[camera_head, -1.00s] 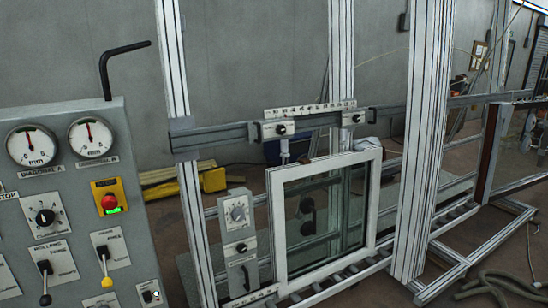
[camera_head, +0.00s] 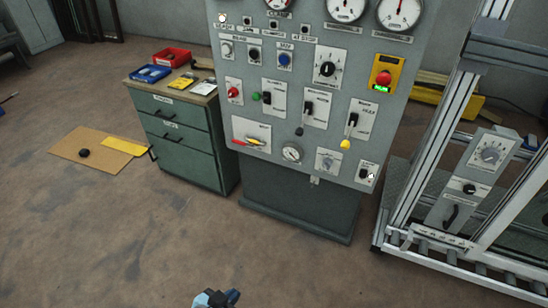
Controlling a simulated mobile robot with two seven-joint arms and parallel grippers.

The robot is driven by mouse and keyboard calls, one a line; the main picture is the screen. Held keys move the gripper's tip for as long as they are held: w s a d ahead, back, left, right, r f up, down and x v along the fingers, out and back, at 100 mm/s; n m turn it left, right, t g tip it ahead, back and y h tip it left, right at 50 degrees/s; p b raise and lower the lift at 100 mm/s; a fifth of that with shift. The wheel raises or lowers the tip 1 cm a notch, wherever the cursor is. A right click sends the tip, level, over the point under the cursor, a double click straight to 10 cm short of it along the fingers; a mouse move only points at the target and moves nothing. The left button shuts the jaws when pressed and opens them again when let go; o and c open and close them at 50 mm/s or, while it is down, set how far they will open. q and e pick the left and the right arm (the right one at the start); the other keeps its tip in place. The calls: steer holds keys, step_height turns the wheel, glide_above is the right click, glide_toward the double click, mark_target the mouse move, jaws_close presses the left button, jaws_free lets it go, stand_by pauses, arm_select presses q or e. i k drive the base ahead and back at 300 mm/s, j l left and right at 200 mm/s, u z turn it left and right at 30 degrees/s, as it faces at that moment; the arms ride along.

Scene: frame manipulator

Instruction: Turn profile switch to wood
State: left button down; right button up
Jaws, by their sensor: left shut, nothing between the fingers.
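The grey control panel (camera_head: 390,50) stands in the upper middle and carries several knobs, levers and gauges. The small labels are too blurred for me to tell surely which one is the profile switch. A lever with a yellow tip (camera_head: 346,143) hangs down on the panel's right side, on a white plate with lettering. A lever with a black tip (camera_head: 300,130) hangs down to its left. My left gripper (camera_head: 222,298) just shows at the bottom edge, shut and empty, low in front of the panel and far from the switches. My right gripper is not in view.
A green drawer cabinet (camera_head: 180,132) with red and blue trays stands left of the panel. The metal frame with rollers (camera_head: 460,258) stands close on the right. A brown board (camera_head: 95,160) lies on the floor at left. The floor in front of the panel is clear.

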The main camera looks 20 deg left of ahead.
mark_target(327, 163)
steer(key=u, duration=0.15)
steer(key=i+j, duration=0.25)
steer(key=i+j+z, duration=0.15)
steer(key=j, duration=0.25)
steer(key=i+j, duration=0.25)
steer(key=i+j+z, duration=0.1)
steer(key=i+j, duration=0.15)
steer(key=j, duration=0.2)
steer(key=i+j, duration=0.2)
steer(key=j, duration=0.15)
steer(key=i+j+z, duration=0.15)
steer(key=j, duration=0.2)
steer(key=i+j, duration=0.2)
steer(key=j, duration=0.2)
steer(key=i+j+z, duration=0.1)
steer(key=j, duration=0.25)
steer(key=i, duration=0.1)
